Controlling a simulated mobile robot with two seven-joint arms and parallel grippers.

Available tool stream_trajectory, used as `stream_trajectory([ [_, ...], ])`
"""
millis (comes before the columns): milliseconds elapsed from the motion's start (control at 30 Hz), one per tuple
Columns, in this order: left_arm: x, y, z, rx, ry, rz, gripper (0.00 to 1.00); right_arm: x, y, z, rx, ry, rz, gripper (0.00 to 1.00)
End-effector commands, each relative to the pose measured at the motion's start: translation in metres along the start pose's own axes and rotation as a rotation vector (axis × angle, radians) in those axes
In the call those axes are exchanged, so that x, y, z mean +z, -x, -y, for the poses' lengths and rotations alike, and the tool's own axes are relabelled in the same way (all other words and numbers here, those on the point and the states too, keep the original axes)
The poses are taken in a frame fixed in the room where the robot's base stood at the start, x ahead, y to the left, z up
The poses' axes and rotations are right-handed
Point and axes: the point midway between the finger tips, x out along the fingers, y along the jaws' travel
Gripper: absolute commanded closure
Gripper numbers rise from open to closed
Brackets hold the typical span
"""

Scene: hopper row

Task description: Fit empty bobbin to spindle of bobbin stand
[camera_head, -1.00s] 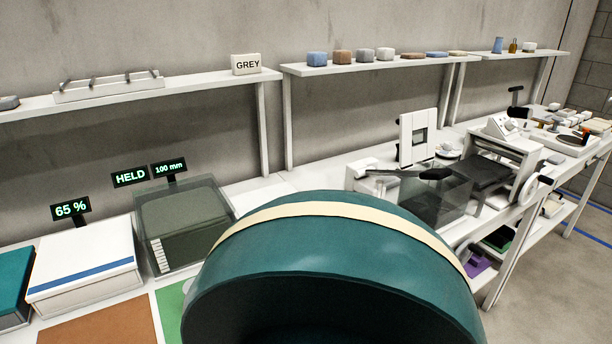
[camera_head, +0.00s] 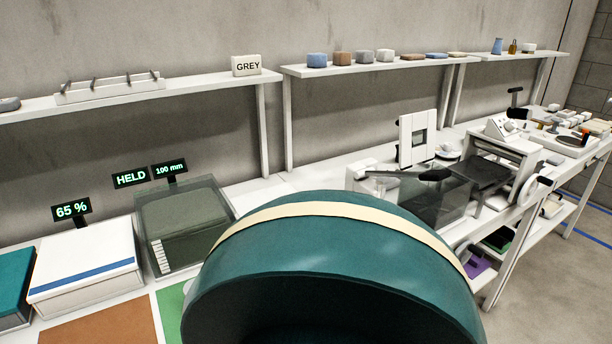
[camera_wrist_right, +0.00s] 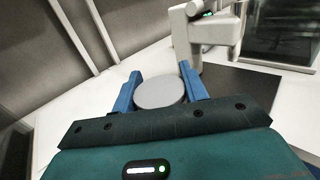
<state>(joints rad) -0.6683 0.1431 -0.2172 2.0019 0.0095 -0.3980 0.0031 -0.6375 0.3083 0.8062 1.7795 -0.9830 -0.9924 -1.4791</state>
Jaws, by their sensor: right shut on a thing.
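In the right wrist view, the two blue fingers of my right gripper (camera_wrist_right: 161,72) are closed on a round, flat-faced grey piece, which looks like the empty bobbin (camera_wrist_right: 160,93). One finger lies on each side of it, and its round face is towards the camera. The lower part of the bobbin is hidden behind the dark gripper body. A white upright device (camera_wrist_right: 207,38) with a small green light stands on the bench beyond the fingers. I cannot tell whether it is the bobbin stand, and no spindle is clear. In the head view both grippers and the bobbin are out of sight.
A dark mat (camera_wrist_right: 245,88) lies right of the fingers. In the head view, a clear-lidded box (camera_head: 183,228) and a white box (camera_head: 82,262) stand at left. White machines (camera_head: 505,160) fill the bench at right. A wall shelf (camera_head: 140,92) runs behind.

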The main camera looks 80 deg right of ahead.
Motion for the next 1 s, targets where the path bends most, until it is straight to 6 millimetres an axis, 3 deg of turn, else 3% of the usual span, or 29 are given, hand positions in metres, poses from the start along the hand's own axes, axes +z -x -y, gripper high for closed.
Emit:
stream_trajectory([
  [33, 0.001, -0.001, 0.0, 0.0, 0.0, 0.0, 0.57, -0.011, 0.002, 0.002, -0.003, 0.005, -0.022, 0.84],
  [100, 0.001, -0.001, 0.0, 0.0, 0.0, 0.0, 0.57, -0.011, 0.002, 0.002, -0.003, 0.005, -0.022, 0.84],
  [133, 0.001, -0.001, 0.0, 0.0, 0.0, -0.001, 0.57, -0.011, 0.003, 0.002, -0.003, 0.006, -0.022, 0.54],
  [400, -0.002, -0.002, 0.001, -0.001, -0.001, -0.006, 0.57, -0.006, 0.002, 0.001, -0.001, 0.003, -0.013, 0.32],
  [767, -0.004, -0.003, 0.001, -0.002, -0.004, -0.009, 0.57, -0.004, 0.001, 0.001, -0.001, 0.002, -0.009, 0.31],
  [867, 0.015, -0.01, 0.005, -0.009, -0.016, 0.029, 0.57, -0.004, 0.001, 0.001, -0.001, 0.002, -0.008, 0.31],
  [1000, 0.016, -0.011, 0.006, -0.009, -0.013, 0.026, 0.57, -0.006, 0.035, 0.001, 0.0, -0.001, -0.012, 0.31],
])
